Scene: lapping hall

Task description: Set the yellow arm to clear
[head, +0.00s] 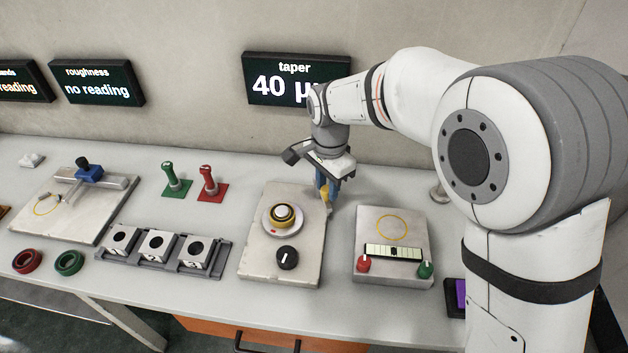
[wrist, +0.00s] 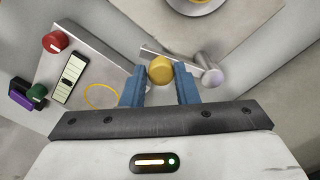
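The yellow arm shows in the wrist view as a round yellow knob (wrist: 160,70), with a pale bar behind it reaching to a grey post on the right. In the head view a bit of yellow (head: 331,188) shows at the fingertips, by the back right corner of a pale plate (head: 263,262). My gripper (head: 325,192) points down there; its blue fingers (wrist: 160,77) stand either side of the knob and appear to touch it, with no clear gap. The plate carries a round yellow-and-black holder (head: 282,216) and a black dial (head: 288,257). The arm's lower part is largely hidden.
To the right is a block (head: 393,283) with a gauge strip and red and green knobs. To the left are a rack (head: 160,262) of cubes and green and red levers (head: 175,182). A wall screen (head: 293,80) reads "taper 40", partly covered by my arm.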

